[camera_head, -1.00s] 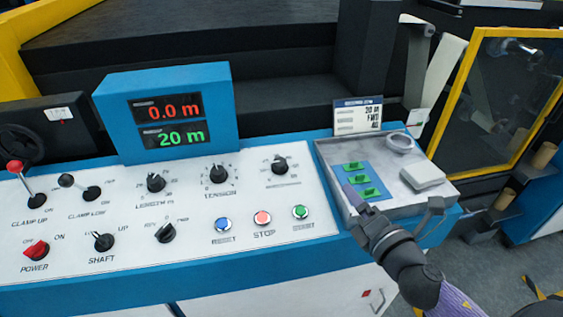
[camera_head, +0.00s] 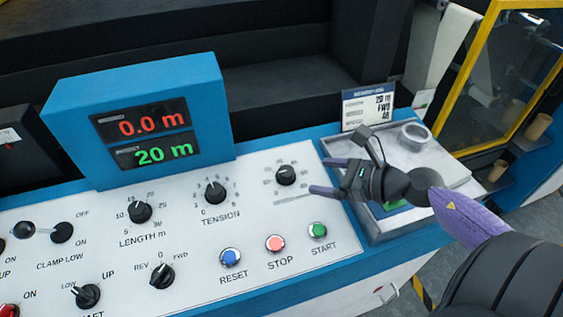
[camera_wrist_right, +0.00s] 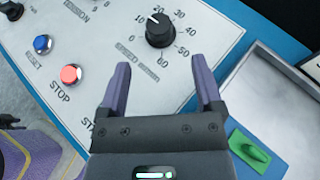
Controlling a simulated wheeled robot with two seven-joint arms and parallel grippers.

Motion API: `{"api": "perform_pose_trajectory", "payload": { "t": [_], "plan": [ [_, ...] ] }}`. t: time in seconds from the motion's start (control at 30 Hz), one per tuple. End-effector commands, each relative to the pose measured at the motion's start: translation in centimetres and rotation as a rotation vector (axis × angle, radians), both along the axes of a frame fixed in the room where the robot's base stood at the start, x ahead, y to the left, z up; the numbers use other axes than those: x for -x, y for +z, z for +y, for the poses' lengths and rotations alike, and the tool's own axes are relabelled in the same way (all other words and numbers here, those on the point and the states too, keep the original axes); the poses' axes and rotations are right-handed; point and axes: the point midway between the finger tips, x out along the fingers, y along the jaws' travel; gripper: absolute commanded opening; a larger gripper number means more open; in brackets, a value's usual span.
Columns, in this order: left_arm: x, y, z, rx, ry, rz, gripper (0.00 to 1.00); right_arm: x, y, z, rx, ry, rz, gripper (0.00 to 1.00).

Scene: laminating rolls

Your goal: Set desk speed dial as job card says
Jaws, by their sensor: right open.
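The black speed dial (camera_head: 287,175) sits at the upper right of the white panel, above the START button. In the right wrist view the speed dial (camera_wrist_right: 160,31) has a white mark pointing up-left, near the 10 and 20 end of its scale. My left gripper is out of view.
The TENSION dial (camera_head: 215,192) and LENGTH dial (camera_head: 140,211) are left of the speed dial. RESET (camera_head: 230,258), STOP (camera_head: 275,243) and START (camera_head: 317,231) buttons lie below. The blue display box (camera_head: 205,85) shows 0.0 m and 20 m. The grey tray (camera_head: 455,170) is right of the panel.

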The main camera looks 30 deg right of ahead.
Motion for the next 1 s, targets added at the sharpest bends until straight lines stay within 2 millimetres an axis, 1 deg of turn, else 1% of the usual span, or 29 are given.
{"api": "perform_pose_trajectory", "payload": {
  "t": [0.2, 0.43, 0.6, 0.87, 0.9, 0.97, 1.0],
  "plan": [
    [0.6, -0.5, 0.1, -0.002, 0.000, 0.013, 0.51, -3.4, -1.4, 1.7, 0.000, 0.000, -0.006, 0.84],
    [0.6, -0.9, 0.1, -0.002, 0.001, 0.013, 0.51, -6.4, -2.9, 3.4, -0.003, -0.003, -0.004, 0.84],
    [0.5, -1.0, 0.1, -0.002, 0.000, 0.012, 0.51, -7.3, -3.4, 3.9, 0.000, -0.002, -0.002, 0.84],
    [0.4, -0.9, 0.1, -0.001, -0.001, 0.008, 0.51, -7.4, -3.4, 4.0, -0.001, -0.001, -0.002, 0.84],
    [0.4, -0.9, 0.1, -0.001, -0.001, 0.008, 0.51, -7.4, -3.4, 4.0, -0.001, -0.001, -0.002, 0.76],
    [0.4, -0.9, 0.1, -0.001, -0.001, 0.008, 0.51, -7.4, -3.4, 4.0, -0.001, -0.001, -0.002, 0.63],
    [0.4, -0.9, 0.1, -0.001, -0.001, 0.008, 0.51, -7.4, -3.4, 4.0, -0.001, -0.001, -0.002, 0.54]
  ]
}}
